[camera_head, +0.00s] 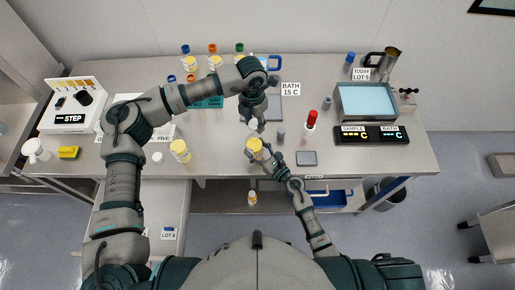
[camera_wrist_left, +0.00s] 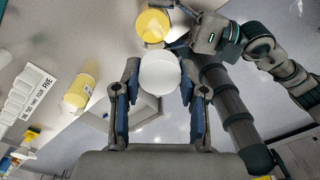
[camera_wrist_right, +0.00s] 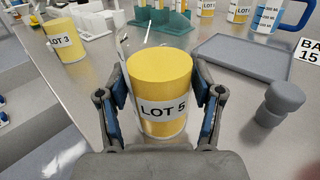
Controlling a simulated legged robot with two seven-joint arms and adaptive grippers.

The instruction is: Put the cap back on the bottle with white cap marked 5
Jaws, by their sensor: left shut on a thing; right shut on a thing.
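The bottle labelled LOT 5 (camera_wrist_right: 163,109), yellow and without a cap, stands upright in the right wrist view. My right gripper (camera_wrist_right: 158,88) is shut around its sides. In the head view the bottle (camera_head: 254,149) is near the table's front edge, with my right gripper (camera_head: 265,158) beside it. My left gripper (camera_wrist_left: 158,85) is shut on a white cap (camera_wrist_left: 159,78), held between its two fingers. In the head view my left gripper (camera_head: 257,127) is close above the bottle. The left wrist view shows the bottle's yellow top (camera_wrist_left: 152,25) just beyond the cap, not under it. No 5 shows on the cap.
Another yellow bottle, LOT 3 (camera_wrist_right: 63,39), stands to the left. A grey stopper-like piece (camera_wrist_right: 280,102) and a grey tray (camera_wrist_right: 250,60) are on the right. A red-topped bottle (camera_head: 311,121) and the water bath (camera_head: 366,101) stand farther right.

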